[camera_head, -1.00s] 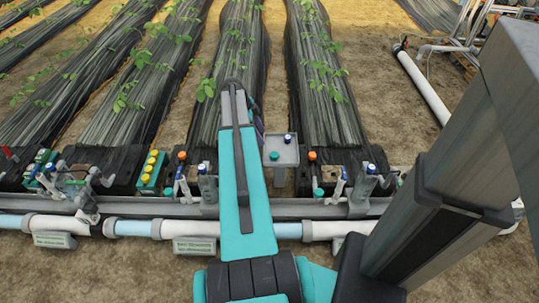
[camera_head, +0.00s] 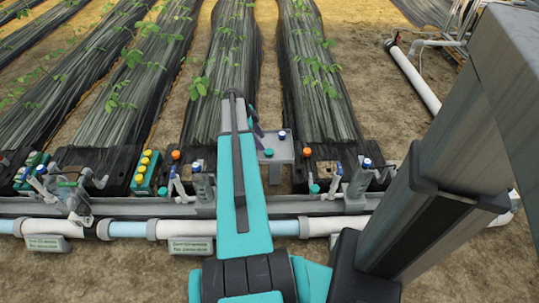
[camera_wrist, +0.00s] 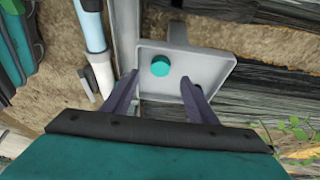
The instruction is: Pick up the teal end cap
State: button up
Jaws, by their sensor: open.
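The teal end cap (camera_wrist: 160,66) lies on a grey tray (camera_wrist: 207,63), as the wrist view shows, towards the tray's left side. In the head view the cap (camera_head: 268,152) also shows on the tray (camera_head: 283,155), just right of my arm. My gripper (camera_wrist: 160,78) is open, with a purple finger on each side of the cap in the picture and nothing between them. I cannot tell how high the fingers are above the tray. In the head view my arm hides most of the gripper (camera_head: 257,128).
A white-and-blue cap (camera_head: 282,134) sits by the tray's far edge. Orange caps (camera_head: 175,155) (camera_head: 307,152) and teal caps (camera_head: 162,190) (camera_head: 314,188) stand along the grey rail (camera_head: 110,208). A bank with several yellow caps (camera_head: 147,165) is to the left. A pipe (camera_head: 125,229) runs in front.

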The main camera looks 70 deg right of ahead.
aim_at(269, 151)
jog(key=shift+x, duration=1.15)
jog(key=shift+b+x, duration=1.1)
jog(key=shift+x, duration=1.5)
jog(key=shift+s+d, duration=0.15)
jog(key=c, duration=1.2)
jog(key=shift+r, duration=0.15)
notch_tip(269, 151, up, 10)
jog(key=p, duration=0.2)
jog(key=shift+p, duration=0.4)
